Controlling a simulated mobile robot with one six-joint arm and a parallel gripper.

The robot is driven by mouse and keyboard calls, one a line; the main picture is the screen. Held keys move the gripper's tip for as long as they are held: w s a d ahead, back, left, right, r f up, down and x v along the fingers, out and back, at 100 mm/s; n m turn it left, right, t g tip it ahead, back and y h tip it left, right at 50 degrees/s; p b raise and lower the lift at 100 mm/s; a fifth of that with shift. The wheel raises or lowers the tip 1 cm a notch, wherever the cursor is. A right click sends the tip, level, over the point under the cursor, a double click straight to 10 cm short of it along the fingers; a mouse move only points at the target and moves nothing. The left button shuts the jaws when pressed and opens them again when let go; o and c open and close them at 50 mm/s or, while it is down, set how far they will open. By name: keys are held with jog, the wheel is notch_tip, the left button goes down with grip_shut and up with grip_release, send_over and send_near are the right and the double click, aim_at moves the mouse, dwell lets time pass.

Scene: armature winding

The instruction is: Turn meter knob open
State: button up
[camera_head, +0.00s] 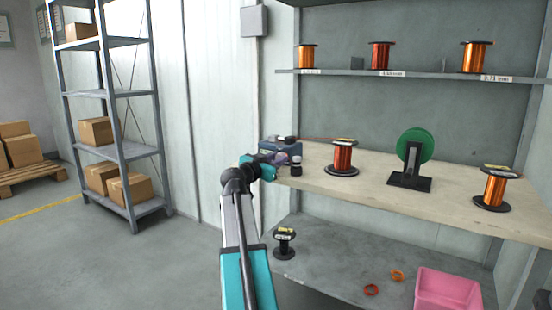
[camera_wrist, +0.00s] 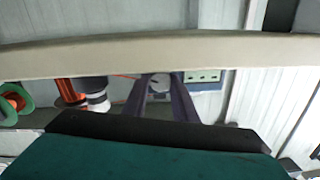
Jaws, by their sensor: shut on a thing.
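The meter (camera_head: 279,147) is a blue-grey box at the left end of the wooden workbench. My gripper (camera_head: 277,160) is at its front, and the fingers largely hide the knob in the head view. In the wrist view, which looks upside down, my gripper (camera_wrist: 162,82) has its two dark fingers on either side of a pale round knob (camera_wrist: 160,78). The fingers are shut on this knob. Part of the meter's face (camera_wrist: 203,76) shows beside them. The knob's marks are too small to read.
A small dark cylinder (camera_head: 296,165) stands just right of my gripper. A copper wire spool (camera_head: 342,157) and a green spool on a stand (camera_head: 413,148) are farther right on the workbench (camera_head: 375,172). A pink bin (camera_head: 447,290) sits on the lower shelf.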

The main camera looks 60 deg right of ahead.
jog(key=n, duration=0.1)
jog(key=n+p, duration=0.1)
jog(key=n, duration=0.1)
jog(key=shift+d+r+n+p, duration=0.1)
jog(key=shift+r+n+p, duration=0.15)
jog(key=shift+n+p, duration=0.15)
jog(key=n+p, duration=0.2)
jog(key=n, duration=0.1)
jog(key=n+p, duration=0.2)
jog(key=n, duration=0.2)
jog(key=shift+w+p, duration=0.1)
jog(key=shift+p, duration=0.2)
jog(key=n+p, duration=0.3)
jog(key=n, duration=0.1)
jog(key=shift+g, duration=0.4)
jog(key=n+p, duration=0.3)
jog(key=n, duration=0.1)
jog(key=n+p, duration=0.3)
jog(key=shift+n, duration=0.3)
jog(key=n+p, duration=0.4)
jog(key=shift+f+n+p, duration=0.25)
jog(key=shift+n+p, duration=1)
jog(key=shift+n, duration=0.25)
